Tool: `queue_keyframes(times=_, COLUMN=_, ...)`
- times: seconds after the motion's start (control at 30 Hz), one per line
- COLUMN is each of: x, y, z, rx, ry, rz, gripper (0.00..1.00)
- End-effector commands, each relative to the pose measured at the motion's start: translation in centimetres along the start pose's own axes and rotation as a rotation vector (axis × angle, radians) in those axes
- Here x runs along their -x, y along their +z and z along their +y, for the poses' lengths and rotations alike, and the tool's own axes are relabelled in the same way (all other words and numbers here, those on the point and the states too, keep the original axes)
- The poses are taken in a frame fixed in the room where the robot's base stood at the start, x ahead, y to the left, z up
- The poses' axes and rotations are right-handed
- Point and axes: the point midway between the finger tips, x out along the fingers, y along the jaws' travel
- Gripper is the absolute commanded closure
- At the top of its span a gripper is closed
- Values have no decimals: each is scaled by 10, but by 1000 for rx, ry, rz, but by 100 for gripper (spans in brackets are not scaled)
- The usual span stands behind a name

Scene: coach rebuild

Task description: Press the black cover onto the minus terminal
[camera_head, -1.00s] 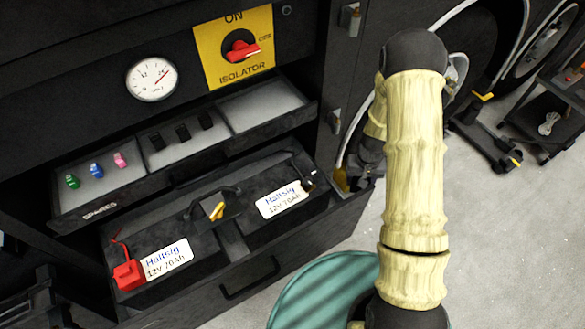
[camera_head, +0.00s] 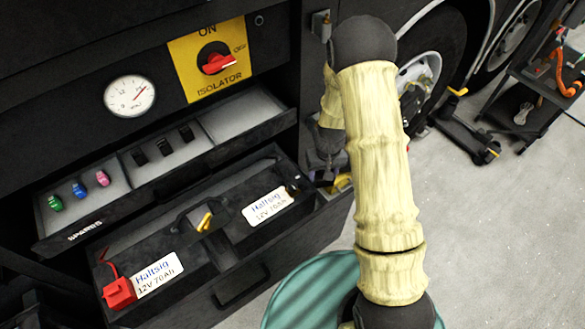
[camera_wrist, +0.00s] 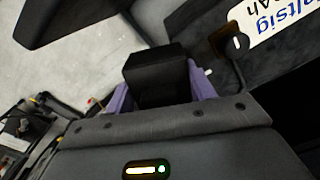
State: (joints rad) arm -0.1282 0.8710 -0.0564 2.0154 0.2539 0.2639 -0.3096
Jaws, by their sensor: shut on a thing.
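In the wrist view my gripper (camera_wrist: 160,86) has purple fingers shut on the black cover (camera_wrist: 153,66), a boxy black piece. The minus terminal (camera_wrist: 238,43) shows as a dark round post at the upper right, beside the white battery label (camera_wrist: 275,20). The cover is apart from it, to its lower left in the picture. In the head view the terminal (camera_head: 292,189) is at the right end of the right battery (camera_head: 235,228).
A red cover (camera_head: 119,293) sits at the left battery's corner. A spares tray (camera_head: 110,212) with small coloured and black pieces lies above the battery drawer. A teal round top (camera_head: 300,298) is at the bottom. Grey floor (camera_head: 470,220) is open at the right.

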Motion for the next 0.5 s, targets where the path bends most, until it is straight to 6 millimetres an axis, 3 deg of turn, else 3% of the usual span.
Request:
queue_keyframes(times=0.03, x=20, y=-3, z=-15, rx=54, ry=-4, rz=5, gripper=68)
queue_keyframes(times=0.2, x=60, y=-2, z=-51, rx=205, ry=-6, rz=0, gripper=68)
queue_keyframes(times=0.5, x=108, y=6, z=-95, rx=409, ry=15, rz=-4, gripper=68)
